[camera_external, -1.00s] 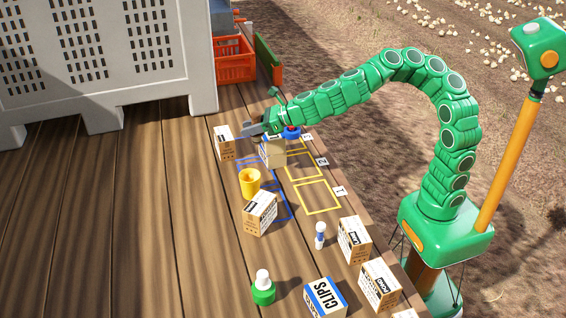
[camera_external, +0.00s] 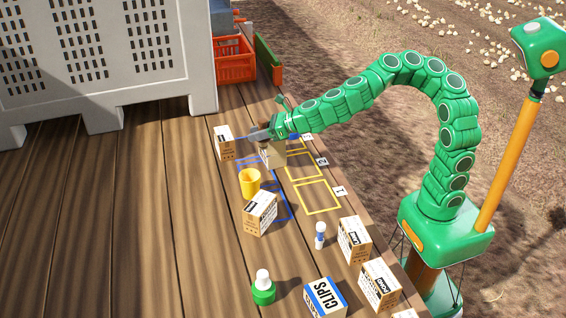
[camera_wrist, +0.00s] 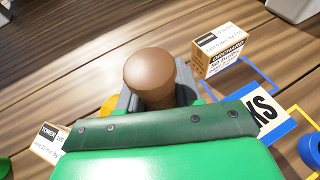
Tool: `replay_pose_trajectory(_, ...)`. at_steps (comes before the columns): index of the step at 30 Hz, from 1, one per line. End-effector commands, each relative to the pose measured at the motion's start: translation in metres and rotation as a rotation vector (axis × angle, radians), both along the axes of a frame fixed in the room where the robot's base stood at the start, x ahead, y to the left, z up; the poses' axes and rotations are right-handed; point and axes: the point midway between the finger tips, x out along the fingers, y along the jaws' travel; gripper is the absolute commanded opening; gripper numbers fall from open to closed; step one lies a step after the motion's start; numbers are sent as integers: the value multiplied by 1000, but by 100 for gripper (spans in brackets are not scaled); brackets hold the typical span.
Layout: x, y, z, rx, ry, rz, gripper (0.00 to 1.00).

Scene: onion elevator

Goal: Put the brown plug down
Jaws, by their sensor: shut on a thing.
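The brown plug (camera_wrist: 156,72), with a round domed head and a narrower body, is between the jaws of my gripper (camera_wrist: 158,100) in the wrist view. The jaws are shut on it. In the external view my gripper (camera_external: 258,134) reaches out over the wooden deck, close to a carton (camera_external: 272,154) and right of another carton (camera_external: 224,142). The plug cannot be made out there. Whether its lower end touches anything is hidden.
A yellow cup (camera_external: 249,182) and a carton (camera_external: 260,213) stand nearer the camera. Yellow and blue outlines mark the deck, with numbered labels (camera_external: 340,191). A white-capped bottle (camera_external: 263,290) and several boxes stand in front. A grey crate (camera_external: 190,85) is at back left. The left deck is clear.

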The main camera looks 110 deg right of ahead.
Motion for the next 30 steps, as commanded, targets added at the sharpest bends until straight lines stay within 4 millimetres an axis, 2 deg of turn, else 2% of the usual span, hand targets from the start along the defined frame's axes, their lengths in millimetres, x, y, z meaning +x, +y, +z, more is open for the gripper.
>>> replay_pose_trajectory(23, 80, -26, -38, -3, 2, 1, 0)
replay_pose_trajectory(30, 99, -33, -61, -3, 1, -2, 0)
